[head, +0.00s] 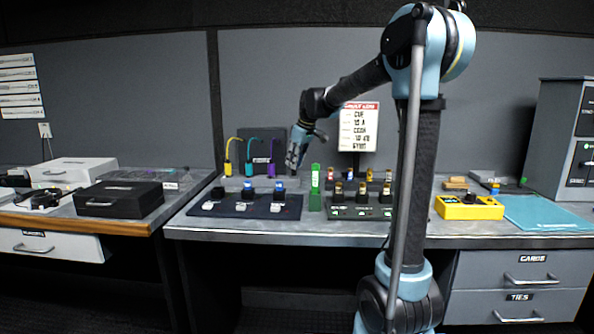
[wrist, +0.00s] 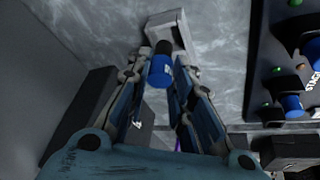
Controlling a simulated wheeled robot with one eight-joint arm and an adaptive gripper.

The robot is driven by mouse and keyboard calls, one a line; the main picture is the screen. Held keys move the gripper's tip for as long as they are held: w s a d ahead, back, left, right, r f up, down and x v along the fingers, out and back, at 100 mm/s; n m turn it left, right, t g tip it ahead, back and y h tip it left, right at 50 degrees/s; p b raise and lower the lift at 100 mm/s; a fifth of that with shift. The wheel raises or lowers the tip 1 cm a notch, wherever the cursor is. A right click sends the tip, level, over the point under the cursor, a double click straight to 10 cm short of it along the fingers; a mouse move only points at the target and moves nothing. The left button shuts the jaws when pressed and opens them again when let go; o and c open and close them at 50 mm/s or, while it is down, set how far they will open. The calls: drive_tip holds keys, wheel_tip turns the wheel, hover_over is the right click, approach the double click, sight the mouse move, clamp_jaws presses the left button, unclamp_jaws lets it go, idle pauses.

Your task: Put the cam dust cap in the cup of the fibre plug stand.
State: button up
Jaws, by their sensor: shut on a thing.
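My gripper (wrist: 163,72) is shut on a blue cylindrical cap, which I take to be the cam dust cap (wrist: 160,70). A pale grey block (wrist: 168,28) shows just past the fingertips, close to the cap; I cannot tell whether they touch. In the head view my gripper (head: 293,165) points down above the rear of the bench, left of a green post (head: 315,188). The cap is not clear there. Yellow, blue and purple plugs (head: 271,170) with cables stand at a dark upright panel (head: 257,145), left of my gripper. I cannot make out the stand's cup.
A dark mat (head: 225,209) with black blocks and blue pieces lies in front. A panel (head: 345,213) with several coloured plugs is right of the green post. A yellow box (head: 468,208) and teal mat (head: 545,214) lie farther right. A black case (head: 118,198) is left.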

drive_tip(key=shift+f, duration=1.5)
drive_tip(key=o, duration=0.8)
drive_tip(key=v, duration=1.2)
